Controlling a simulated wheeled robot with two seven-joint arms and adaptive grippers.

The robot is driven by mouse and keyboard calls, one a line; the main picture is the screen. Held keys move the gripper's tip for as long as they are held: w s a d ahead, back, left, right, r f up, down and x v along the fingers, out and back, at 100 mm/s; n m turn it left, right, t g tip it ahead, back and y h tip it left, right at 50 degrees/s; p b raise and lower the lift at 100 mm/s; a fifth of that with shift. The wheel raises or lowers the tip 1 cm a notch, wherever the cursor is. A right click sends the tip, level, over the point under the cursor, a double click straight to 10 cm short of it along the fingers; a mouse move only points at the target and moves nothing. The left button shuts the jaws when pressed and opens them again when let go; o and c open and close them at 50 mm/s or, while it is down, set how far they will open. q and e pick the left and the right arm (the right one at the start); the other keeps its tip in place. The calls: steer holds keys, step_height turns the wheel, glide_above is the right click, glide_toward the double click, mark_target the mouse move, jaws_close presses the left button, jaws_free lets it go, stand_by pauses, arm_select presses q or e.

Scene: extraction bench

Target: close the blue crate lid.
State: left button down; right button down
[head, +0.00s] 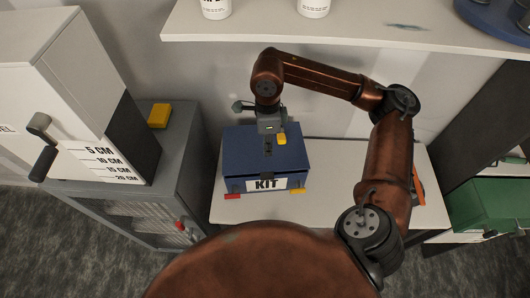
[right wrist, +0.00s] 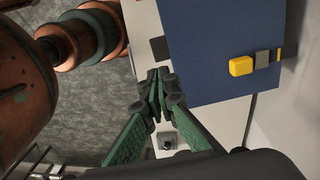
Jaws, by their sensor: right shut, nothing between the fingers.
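The blue crate (head: 240,182) stands on the white bench with a "KIT" label on its front. Its flat blue lid (head: 237,150) lies over the top; I cannot tell whether it is fully flush. The lid also shows as a broad blue panel in the right wrist view (right wrist: 205,50), with a yellow piece (right wrist: 241,66) on it. My right gripper (head: 268,150) is above the lid in the head view, pointing down. Its fingers are shut and empty in the right wrist view (right wrist: 158,78), close to the lid's edge; contact is unclear. My left gripper is out of view.
A grey cabinet (head: 190,150) with a white lever box (head: 60,100) stands on the left. A white shelf (head: 350,30) with containers overhangs the back. A green box (head: 490,205) is at the right.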

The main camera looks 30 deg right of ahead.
mark_target(268, 177)
steer(key=f+p, duration=0.1)
steer(key=f, duration=0.3)
steer(key=s+f+p, duration=0.1)
steer(key=f, duration=0.3)
steer(key=f+p, duration=0.1)
steer(key=f, duration=0.3)
steer(key=shift+s+a, duration=0.15)
steer(key=shift+a, duration=0.2)
steer(key=shift+f, duration=0.1)
steer(key=f+b, duration=0.3)
steer(key=shift+s+a+f, duration=0.1)
steer(key=shift+s+f, duration=0.15)
steer(key=shift+s, duration=0.15)
